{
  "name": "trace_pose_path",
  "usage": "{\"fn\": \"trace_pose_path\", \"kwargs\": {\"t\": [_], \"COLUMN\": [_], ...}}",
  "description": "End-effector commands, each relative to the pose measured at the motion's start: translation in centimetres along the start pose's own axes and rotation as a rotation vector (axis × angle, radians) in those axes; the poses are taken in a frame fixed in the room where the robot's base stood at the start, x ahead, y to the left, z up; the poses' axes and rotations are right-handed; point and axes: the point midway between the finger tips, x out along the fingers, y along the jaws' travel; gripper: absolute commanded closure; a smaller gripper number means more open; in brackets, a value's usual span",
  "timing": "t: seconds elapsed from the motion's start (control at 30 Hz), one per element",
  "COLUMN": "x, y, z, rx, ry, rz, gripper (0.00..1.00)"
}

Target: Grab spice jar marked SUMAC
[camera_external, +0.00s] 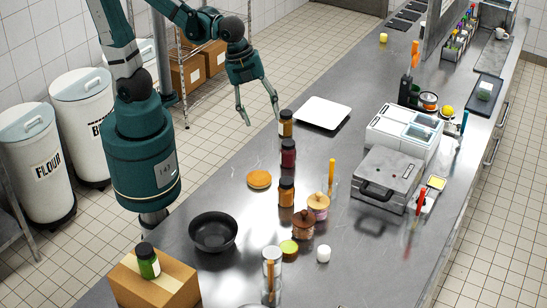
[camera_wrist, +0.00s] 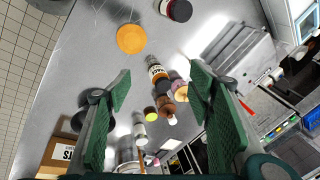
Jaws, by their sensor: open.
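Several dark-lidded spice jars stand in a row on the steel counter: an amber jar (camera_external: 286,124), a dark red jar (camera_external: 288,153) and an orange jar (camera_external: 286,192). A green jar (camera_external: 148,262) stands on a cardboard box at the front left. I cannot read SUMAC on any jar; the dark red colour could fit it. The dark red jar also shows at the top of the wrist view (camera_wrist: 178,9), partly cut off. My gripper (camera_external: 260,108) is open and empty, above the counter's left edge, left of the amber jar. Its spread fingers frame the wrist view (camera_wrist: 158,78).
A white tray (camera_external: 323,113) lies beyond the amber jar. An orange round item (camera_external: 259,179) and a black bowl (camera_external: 213,232) lie left of the row. Wooden-lidded jars (camera_external: 303,225) stand near the orange jar. A grey press (camera_external: 386,180) is at the right.

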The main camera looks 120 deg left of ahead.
Motion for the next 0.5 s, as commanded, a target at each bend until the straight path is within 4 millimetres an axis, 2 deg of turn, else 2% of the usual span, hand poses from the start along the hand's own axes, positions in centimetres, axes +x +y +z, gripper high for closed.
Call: {"fn": "trace_pose_path", "kwargs": {"t": [0.5], "x": [6.8], "y": [-3.4], "z": [3.4], "rx": [0.410], "ry": [-0.053], "rz": [0.132], "gripper": [0.48]}}
